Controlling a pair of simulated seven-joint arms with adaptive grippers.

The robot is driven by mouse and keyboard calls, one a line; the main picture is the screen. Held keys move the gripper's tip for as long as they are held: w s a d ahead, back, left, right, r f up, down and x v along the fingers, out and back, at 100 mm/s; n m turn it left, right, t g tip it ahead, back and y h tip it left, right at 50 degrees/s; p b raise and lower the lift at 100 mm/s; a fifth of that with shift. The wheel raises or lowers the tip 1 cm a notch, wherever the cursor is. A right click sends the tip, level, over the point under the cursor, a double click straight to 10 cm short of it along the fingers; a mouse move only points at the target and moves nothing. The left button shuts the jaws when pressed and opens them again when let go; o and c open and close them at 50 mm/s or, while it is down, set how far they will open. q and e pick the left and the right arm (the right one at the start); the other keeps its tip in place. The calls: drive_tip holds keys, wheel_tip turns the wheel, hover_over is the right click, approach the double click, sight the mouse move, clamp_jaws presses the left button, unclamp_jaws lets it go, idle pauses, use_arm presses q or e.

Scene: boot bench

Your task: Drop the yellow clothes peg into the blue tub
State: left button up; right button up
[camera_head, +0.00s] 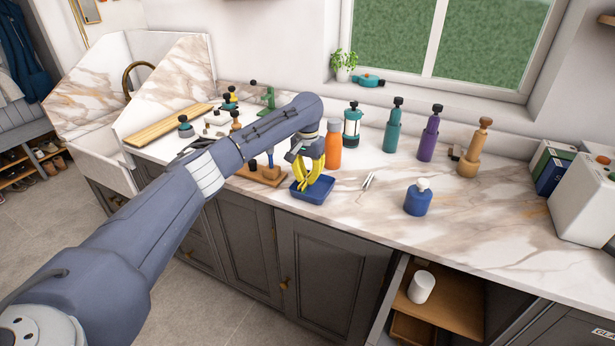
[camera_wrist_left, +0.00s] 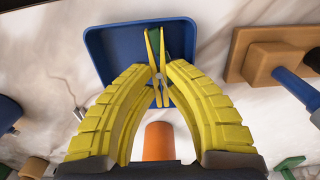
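The yellow clothes peg (camera_wrist_left: 153,45) is between the yellow fingertips of my left gripper (camera_wrist_left: 158,69) in the left wrist view. The fingertips close in on it from both sides and appear to pinch it. The blue tub (camera_wrist_left: 105,50) lies beyond the peg; in the head view the tub (camera_head: 318,196) stands on the marble counter, right under my left gripper (camera_head: 302,184). The peg is hard to tell from the yellow fingers there. A green thing (camera_wrist_left: 160,38) shows behind the peg, over the tub. My right gripper is out of view.
An orange bottle (camera_head: 333,145) and a teal lantern (camera_head: 352,125) stand close behind the tub. A wooden block (camera_head: 262,177) is left of it. A blue bottle (camera_head: 418,200) and tweezers-like metal pieces (camera_head: 367,182) are to the right. The counter's front right is clear.

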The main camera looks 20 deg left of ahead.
sight(308, 189)
use_arm(q)
drive_tip(key=o, duration=0.5)
drive_tip(key=shift+o, duration=0.2)
drive_tip(key=shift+r, duration=0.1)
wheel_tip(308, 189, up, 12)
idle(0.3)
idle(0.4)
